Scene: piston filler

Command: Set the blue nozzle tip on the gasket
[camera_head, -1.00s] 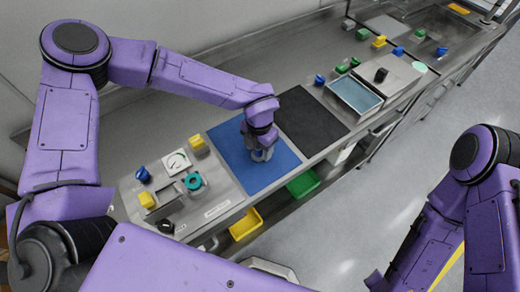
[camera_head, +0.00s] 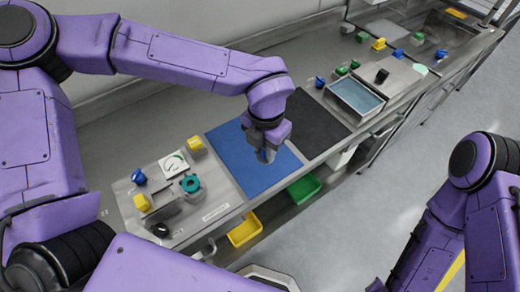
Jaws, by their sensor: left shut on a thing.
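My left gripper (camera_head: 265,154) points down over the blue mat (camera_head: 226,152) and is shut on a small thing. That thing is mostly hidden by the fingers and blends with the mat; it seems to be the blue nozzle tip, but its shape is not clear. A teal ring-shaped piece (camera_head: 191,184) with a dark centre stands on the metal plate left of the mat. A small black round piece (camera_head: 160,230) lies near the plate's front edge. I cannot tell for sure which one is the gasket. My right arm shows at the right; its gripper is out of view.
A blue knob (camera_head: 138,177), yellow blocks (camera_head: 195,144) and a white dial card (camera_head: 173,165) surround the teal piece. A black mat (camera_head: 308,128) lies right of the blue one, then a metal tray (camera_head: 354,98). Yellow (camera_head: 245,229) and green (camera_head: 304,188) bins sit below the front edge.

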